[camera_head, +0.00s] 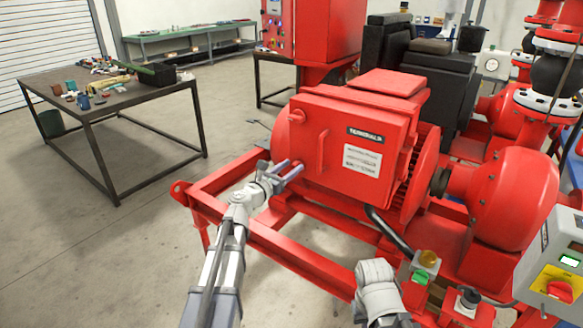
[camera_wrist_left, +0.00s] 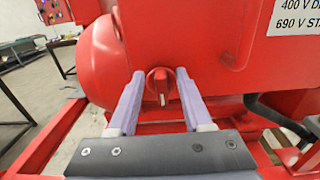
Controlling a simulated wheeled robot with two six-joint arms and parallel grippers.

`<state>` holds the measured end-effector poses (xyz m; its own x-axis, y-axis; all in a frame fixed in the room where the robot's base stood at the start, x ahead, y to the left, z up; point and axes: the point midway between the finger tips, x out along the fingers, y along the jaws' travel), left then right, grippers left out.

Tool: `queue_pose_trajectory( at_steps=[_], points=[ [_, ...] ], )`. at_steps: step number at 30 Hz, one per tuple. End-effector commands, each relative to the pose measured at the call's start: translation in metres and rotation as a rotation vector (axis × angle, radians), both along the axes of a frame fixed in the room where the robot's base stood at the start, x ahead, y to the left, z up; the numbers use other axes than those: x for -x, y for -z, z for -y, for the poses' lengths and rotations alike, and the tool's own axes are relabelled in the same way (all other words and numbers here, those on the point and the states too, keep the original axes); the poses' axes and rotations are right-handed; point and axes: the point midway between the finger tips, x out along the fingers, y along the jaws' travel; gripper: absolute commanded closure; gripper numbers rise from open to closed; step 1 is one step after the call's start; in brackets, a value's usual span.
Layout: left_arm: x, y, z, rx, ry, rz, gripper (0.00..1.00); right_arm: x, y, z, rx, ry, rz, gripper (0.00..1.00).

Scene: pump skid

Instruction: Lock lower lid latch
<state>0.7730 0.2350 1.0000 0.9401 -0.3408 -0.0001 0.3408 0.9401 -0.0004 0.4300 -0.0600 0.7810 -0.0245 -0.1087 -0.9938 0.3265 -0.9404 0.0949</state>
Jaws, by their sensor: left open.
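The red terminal box (camera_head: 355,140) has a lid with a "TERMINALS" label and a vertical handle. In the left wrist view, the lower lid latch (camera_wrist_left: 160,86) is a round red knob with an upright grip bar and a pale mark on it. My left gripper (camera_head: 288,168) is at the box's lower left corner. It also shows in the left wrist view (camera_wrist_left: 159,76), open, with one lilac finger on each side of the latch and gaps between. In the head view the fingers hide the lower latch. The upper latch (camera_head: 297,115) shows at the lid's upper left.
The red skid frame (camera_head: 290,250) runs below my left arm. A control station with a green button (camera_head: 420,277) and a grey box with a red switch (camera_head: 560,290) stand at the right. A workbench (camera_head: 110,100) is at the left, with clear floor before it.

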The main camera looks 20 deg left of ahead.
Motion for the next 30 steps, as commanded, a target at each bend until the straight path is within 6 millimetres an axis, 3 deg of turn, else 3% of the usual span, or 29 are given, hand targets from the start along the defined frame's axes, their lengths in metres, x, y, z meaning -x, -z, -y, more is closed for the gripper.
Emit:
queue_pose_trajectory(
  at_steps=[10, 23, 30],
  points=[
    [-0.0074, 0.0, 0.0031, 0.0, 0.0, 0.0, 0.51, 0.0, 0.0, 0.0, 0.0, 0.0, 0.0, 1.0],
    [-0.0073, 0.0001, 0.003, -0.001, 0.0, 0.0, 0.99, 0.0, 0.0, 0.0, 0.0, 0.0, 0.0, 1.0],
    [-0.0074, 0.0001, 0.003, -0.001, 0.0, 0.0, 1.0, 0.0, 0.0, 0.0, 0.0, 0.0, 0.0, 1.0]
  ],
)
